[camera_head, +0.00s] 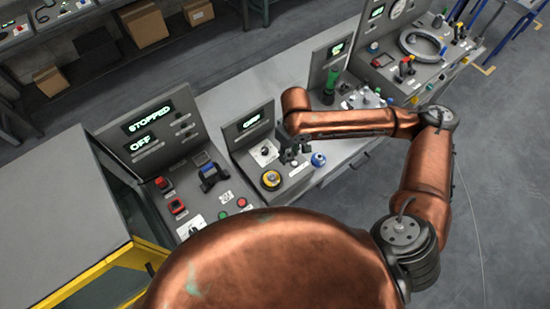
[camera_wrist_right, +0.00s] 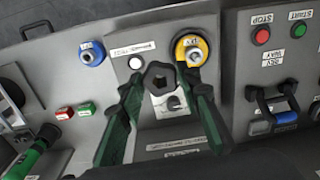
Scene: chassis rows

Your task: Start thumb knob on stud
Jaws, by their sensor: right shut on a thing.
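My right gripper (camera_head: 292,150) is over the small grey control box with the "OFF" display in the head view. In the right wrist view its two green-padded fingers (camera_wrist_right: 162,82) stand on either side of a dark lobed thumb knob (camera_wrist_right: 159,77), and the gripper is shut on it. The knob is seen end-on, above a white plate (camera_wrist_right: 172,114) with a small pale dial on the panel. The stud is not clearly seen; the knob and fingers cover that area. I cannot tell whether the knob touches it. My left gripper is not in view.
Upright display panels (camera_head: 158,128) rise behind.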

